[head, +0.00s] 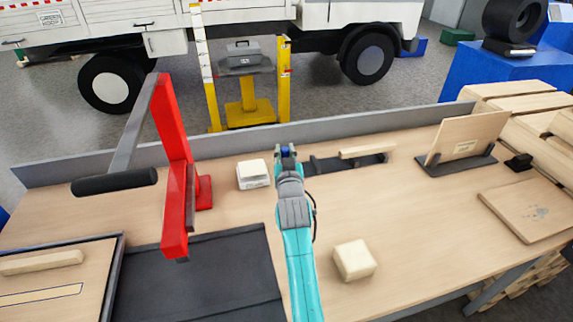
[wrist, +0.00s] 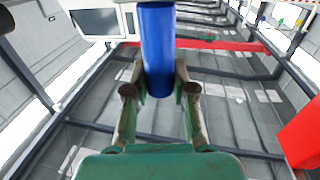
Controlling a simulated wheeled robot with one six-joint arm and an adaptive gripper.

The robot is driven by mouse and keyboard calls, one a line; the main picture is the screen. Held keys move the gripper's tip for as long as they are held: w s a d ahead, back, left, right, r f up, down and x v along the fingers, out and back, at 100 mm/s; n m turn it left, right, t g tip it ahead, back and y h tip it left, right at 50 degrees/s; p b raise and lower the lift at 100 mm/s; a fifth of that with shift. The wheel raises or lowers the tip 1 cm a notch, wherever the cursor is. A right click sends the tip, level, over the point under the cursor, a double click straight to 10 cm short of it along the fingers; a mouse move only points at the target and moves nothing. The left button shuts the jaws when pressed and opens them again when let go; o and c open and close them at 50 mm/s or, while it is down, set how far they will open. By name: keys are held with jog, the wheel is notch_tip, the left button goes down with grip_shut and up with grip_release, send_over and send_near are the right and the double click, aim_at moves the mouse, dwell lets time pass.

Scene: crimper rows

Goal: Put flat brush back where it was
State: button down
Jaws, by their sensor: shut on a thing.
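My gripper (head: 287,158) is above the workbench near its middle, beyond the teal arm link. In the wrist view my gripper (wrist: 160,88) has its two fingers closed against the sides of a smooth blue cylindrical piece (wrist: 157,45). Only a small blue bit (head: 284,152) of it shows in the head view. No bristles show, so I cannot tell whether it is the flat brush. A dark rack (head: 325,165) lies on the bench right of the gripper, with a pale wooden bar (head: 368,152) at its right part.
A red press (head: 174,150) with a black-handled lever stands left on the bench (head: 400,220). A cream box (head: 253,174) is left of the gripper, a pale block (head: 354,260) at front right. A dark mat (head: 205,275) lies front left. A board on a stand (head: 466,137) is right.

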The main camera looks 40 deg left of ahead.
jog(key=shift+f, duration=1.9)
jog(key=shift+f, duration=0.1)
jog(key=c, duration=1)
grip_release()
jog(key=shift+o, duration=0.2)
jog(key=shift+s, duration=0.15)
jog(key=v, duration=1.1)
jog(key=shift+s+d, duration=0.25)
jog(key=shift+d, duration=0.05)
